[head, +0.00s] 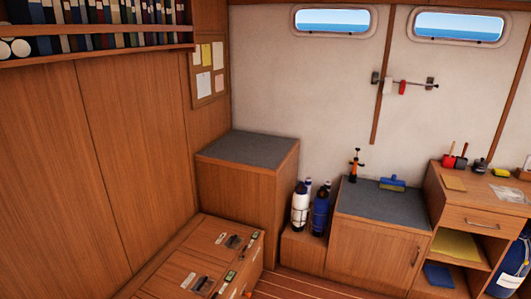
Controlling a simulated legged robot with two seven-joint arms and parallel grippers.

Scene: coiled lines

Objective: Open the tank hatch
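A low wooden locker (195,252) stands at the bottom middle-left, against the wooden wall. Its top has lid panels with a dark recessed fitting (234,241) on the farther panel and another dark fitting (203,283) on the nearer one. Small pale labels and greenish items lie beside these fittings. The lid panels look closed and flat. I cannot tell which panel, if any, is the tank hatch. The near end of the locker is cut off by the frame's bottom edge. Neither of my grippers is in view.
A taller grey-topped cabinet (248,148) stands behind the locker. White and blue cylinders (300,207) stand beside a grey-topped cupboard (375,245). A wooden drawer unit (480,217) stands at right. A bookshelf (95,45) overhangs upper left. Striped floor (300,284) is clear at bottom middle.

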